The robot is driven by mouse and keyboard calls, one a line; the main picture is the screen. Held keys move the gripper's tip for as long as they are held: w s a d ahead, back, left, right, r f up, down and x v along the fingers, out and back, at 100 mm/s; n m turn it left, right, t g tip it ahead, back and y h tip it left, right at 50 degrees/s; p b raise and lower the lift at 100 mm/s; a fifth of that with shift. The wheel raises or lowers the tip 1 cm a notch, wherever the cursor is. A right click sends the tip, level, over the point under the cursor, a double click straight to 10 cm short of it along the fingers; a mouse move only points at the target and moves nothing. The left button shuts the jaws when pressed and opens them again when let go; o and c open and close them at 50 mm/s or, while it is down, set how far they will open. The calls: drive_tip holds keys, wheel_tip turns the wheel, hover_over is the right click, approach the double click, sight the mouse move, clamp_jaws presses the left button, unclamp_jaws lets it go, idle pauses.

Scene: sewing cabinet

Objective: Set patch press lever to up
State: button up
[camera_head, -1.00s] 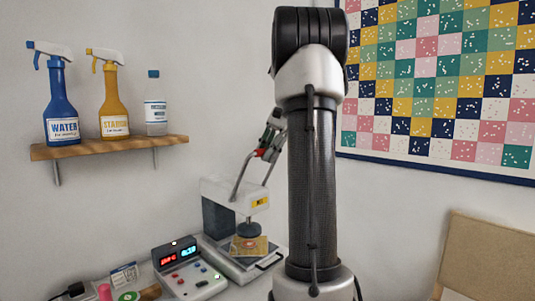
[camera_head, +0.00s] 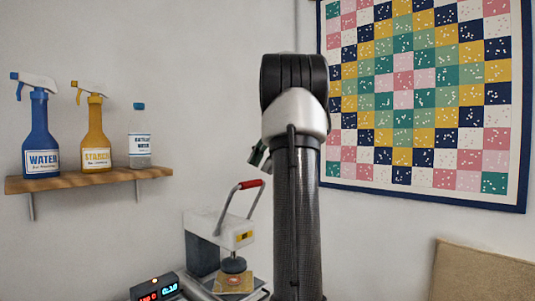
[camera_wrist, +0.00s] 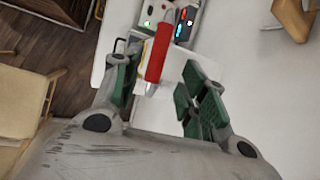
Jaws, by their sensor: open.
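The patch press (camera_head: 203,223) is a white and grey machine low in the head view. Its lever (camera_head: 250,184) has two metal arms and a red grip, and slants upward and to the right above the press body. My gripper shows only in part in the head view, as a dark finger above and right of the red grip, with my arm hiding the rest. In the wrist view my gripper (camera_wrist: 155,82) is open, with green-padded fingers on both sides. The red grip (camera_wrist: 157,52) shows between and beyond them, with no visible contact.
A yellowish patch (camera_head: 235,283) lies under the round press head (camera_head: 234,264). A control box (camera_head: 158,289) with lit displays stands to the left. A wooden shelf (camera_head: 90,181) with bottles hangs on the wall. A chair (camera_wrist: 25,95) shows at the left of the wrist view.

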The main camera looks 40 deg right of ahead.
drive_tip(key=shift+v, duration=2.1)
